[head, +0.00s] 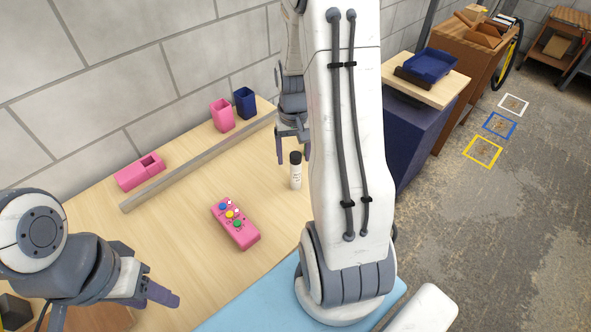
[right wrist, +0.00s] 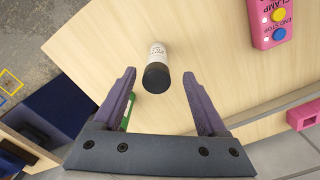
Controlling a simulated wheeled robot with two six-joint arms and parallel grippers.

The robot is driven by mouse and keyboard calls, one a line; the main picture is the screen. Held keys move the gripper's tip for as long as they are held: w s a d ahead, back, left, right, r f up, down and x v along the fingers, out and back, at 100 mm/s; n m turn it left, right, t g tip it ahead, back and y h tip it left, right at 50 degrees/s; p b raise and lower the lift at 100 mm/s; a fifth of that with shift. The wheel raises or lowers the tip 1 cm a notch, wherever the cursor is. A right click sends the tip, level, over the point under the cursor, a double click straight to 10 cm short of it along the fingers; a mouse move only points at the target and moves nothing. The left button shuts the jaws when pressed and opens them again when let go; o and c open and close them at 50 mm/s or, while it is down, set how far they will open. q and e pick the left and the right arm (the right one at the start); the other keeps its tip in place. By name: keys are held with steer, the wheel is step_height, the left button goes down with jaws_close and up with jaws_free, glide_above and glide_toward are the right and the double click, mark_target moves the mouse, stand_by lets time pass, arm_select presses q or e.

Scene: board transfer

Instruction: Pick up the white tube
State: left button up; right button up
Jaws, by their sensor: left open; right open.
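The white tube (head: 296,179) stands upright on the wooden table, with a black cap and dark print on its side. It also shows in the right wrist view (right wrist: 158,50), cap towards the camera, between the lines of the two fingers. My right gripper (head: 293,152) is open and empty, close to the tube's cap in the head view. In the wrist view its fingers (right wrist: 160,76) lie on either side of the cap, with gaps on both sides. My left gripper (head: 112,304) is open and empty at the lower left, away from the tube.
A pink button box (head: 236,226) lies left of the tube. A grey rail (head: 195,164) crosses the table, with a pink block (head: 140,172), a pink cup (head: 222,115) and a blue cup (head: 245,102) behind it. A blue tray (head: 430,65) sits on a stand at right.

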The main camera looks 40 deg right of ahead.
mark_target(296, 171)
steer(key=shift+f, duration=0.8)
steer(key=f, duration=0.2)
steer(key=f+p, duration=0.1)
steer(key=f, duration=0.1)
steer(key=shift+s+d, duration=0.1)
steer(key=shift+s, duration=0.1)
steer(key=shift+f+p, duration=0.3)
steer(key=shift+f, duration=0.35)
jaws_close()
